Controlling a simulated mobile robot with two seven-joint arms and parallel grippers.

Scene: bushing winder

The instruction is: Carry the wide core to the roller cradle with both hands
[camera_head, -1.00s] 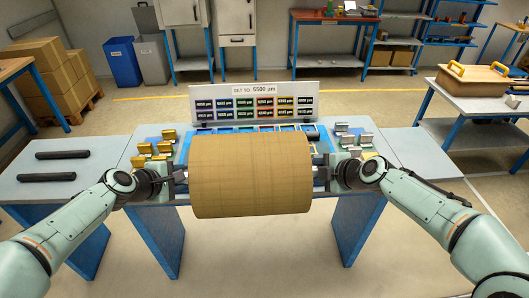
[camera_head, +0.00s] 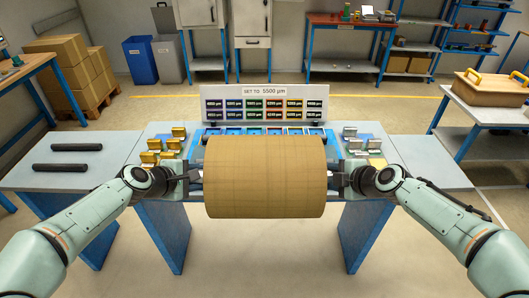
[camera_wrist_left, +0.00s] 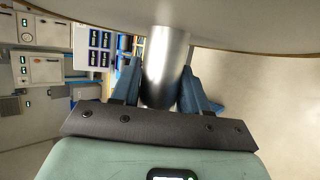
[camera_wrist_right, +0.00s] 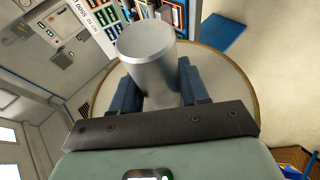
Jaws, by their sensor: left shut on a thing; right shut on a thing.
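The wide core (camera_head: 264,178) is a broad tan cylinder with metal shaft ends. It is held level in front of the worktable's near edge in the head view. My left gripper (camera_head: 193,177) is shut on its left shaft end (camera_wrist_left: 165,65), which shows between the fingers in the left wrist view. My right gripper (camera_head: 336,180) is shut on the right shaft end (camera_wrist_right: 147,50), seen between the fingers in the right wrist view. A dark roller-like bar (camera_head: 318,139) shows just behind the core. The core hides most of it, and I cannot tell whether it belongs to the roller cradle.
A sign board (camera_head: 265,104) reading 5500 µm stands behind coloured bins. Gold blocks (camera_head: 165,145) and silver blocks (camera_head: 358,145) flank the bins. Two black rods (camera_head: 72,147) lie on the left table. A side table (camera_head: 490,107) with a wooden box stands at right.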

